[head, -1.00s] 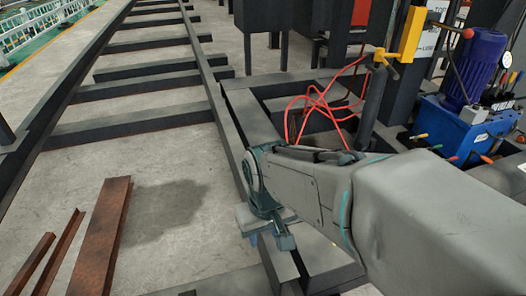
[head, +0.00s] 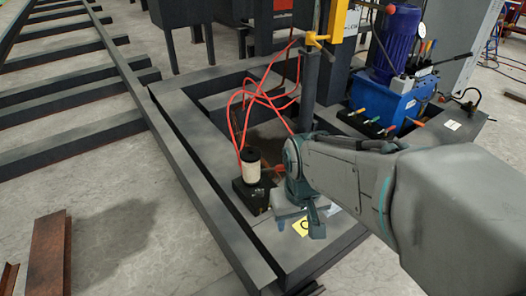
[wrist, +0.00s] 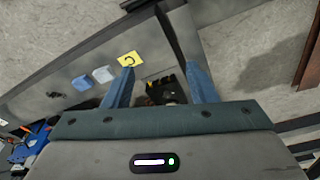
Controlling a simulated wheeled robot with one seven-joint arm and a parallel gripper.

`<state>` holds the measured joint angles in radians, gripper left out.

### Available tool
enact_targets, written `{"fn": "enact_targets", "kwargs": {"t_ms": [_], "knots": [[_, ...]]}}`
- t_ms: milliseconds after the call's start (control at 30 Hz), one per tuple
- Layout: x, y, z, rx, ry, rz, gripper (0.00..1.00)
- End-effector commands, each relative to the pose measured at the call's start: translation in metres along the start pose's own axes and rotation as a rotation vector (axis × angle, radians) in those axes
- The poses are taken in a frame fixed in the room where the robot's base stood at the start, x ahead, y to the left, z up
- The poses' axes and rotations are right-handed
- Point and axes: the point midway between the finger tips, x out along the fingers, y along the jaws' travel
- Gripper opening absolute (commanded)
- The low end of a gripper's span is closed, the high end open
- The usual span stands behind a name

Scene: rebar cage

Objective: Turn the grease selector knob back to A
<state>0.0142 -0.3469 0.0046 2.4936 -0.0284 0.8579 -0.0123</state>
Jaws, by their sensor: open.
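A grease unit stands on the dark steel frame, with a white cylinder (head: 253,168) on a black box (head: 252,193). A small orange-red part (head: 281,170) shows beside it, partly hidden by my arm; I cannot tell whether it is the selector knob. A yellow label (head: 302,228) lies on the frame; in the wrist view this label (wrist: 130,59) bears a letter that looks like C. My gripper (head: 304,212) is just right of the box. In the wrist view its fingers (wrist: 160,72) are open, with dark parts of the unit partly visible between them. The knob's setting cannot be read.
Red hoses (head: 243,105) loop above the unit. A post with a yellow bracket (head: 340,22) and a blue pump (head: 385,100) with coloured levers stand behind my arm. Rusty steel bars (head: 48,255) lie on the floor at left.

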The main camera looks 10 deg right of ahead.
Motion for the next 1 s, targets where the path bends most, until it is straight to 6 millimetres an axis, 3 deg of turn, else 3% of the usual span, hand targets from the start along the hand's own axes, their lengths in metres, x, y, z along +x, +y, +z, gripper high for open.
{"fn": "enact_targets", "kwargs": {"t_ms": [500,800,1000], "knots": [[0.142,0.084,-0.146,-0.204,0.350,0.162,0.52],[0.235,0.093,-0.199,-0.355,0.599,0.037,0.52],[0.288,0.084,-0.212,-0.406,0.785,-0.124,0.52]]}}
